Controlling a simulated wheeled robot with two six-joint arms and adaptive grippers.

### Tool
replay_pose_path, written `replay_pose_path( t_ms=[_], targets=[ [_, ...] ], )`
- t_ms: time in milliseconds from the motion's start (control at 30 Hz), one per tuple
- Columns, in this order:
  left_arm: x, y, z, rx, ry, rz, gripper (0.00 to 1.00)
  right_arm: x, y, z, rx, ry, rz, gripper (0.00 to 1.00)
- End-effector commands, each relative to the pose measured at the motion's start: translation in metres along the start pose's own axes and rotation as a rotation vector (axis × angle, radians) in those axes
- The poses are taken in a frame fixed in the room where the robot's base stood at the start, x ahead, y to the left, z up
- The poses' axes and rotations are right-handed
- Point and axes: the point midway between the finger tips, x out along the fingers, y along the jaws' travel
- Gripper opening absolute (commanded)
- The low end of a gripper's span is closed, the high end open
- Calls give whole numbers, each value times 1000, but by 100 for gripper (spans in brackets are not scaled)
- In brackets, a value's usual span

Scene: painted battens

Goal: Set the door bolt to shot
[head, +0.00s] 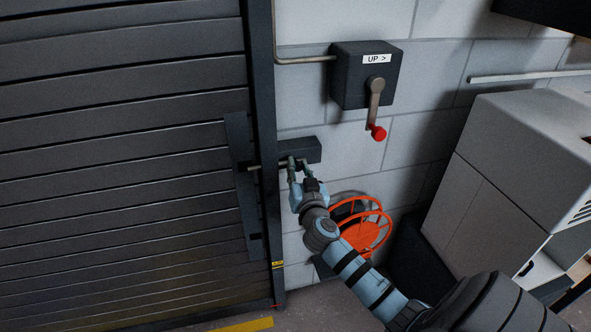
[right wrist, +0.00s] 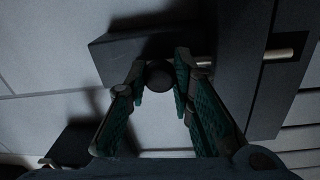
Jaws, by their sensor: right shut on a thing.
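The door bolt has a dark housing (head: 303,150) on the block wall, right of the shutter door (head: 130,120). Its pale rod (head: 254,168) shows left of the housing, crossing the dark door post towards a dark upright strip (head: 240,190) on the door. In the right wrist view the rod's pale end (right wrist: 280,54) shows at the right. My right gripper (head: 298,164) is at the bolt, its fingers shut on the round dark bolt knob (right wrist: 159,75). The gripper hides part of the bolt. My left gripper is not in view.
A dark box labelled "UP >" (head: 350,75) with a red-knobbed crank (head: 377,132) is above. An orange reel (head: 362,235) stands below, close to my right arm. A grey cabinet (head: 510,160) is at the right. Yellow floor marking (head: 245,325) lies by the door.

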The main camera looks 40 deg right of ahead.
Motion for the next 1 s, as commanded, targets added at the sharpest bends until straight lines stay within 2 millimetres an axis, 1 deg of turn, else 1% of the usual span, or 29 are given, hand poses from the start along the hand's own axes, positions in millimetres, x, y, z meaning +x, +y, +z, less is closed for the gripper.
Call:
replay_pose_path(
  t_ms=[267,300,367,400,667,767,867,967,1000],
  targets=[
    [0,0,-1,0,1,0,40,-2,-1,1,8,-1,-5,0],
    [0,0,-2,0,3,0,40,-2,-1,1,8,-2,-5,26],
    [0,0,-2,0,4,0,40,-2,-1,1,7,-1,-5,36],
    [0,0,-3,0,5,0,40,-2,-1,1,7,-1,-5,42],
    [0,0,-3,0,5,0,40,-2,0,0,6,0,-1,43],
    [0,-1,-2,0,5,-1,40,-7,0,0,5,-1,-2,43],
    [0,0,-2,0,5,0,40,-23,0,1,6,-1,-3,43],
    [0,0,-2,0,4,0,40,-50,-1,2,7,-3,-4,43],
    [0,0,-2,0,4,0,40,-62,-1,2,6,-4,-5,43]
  ],
)
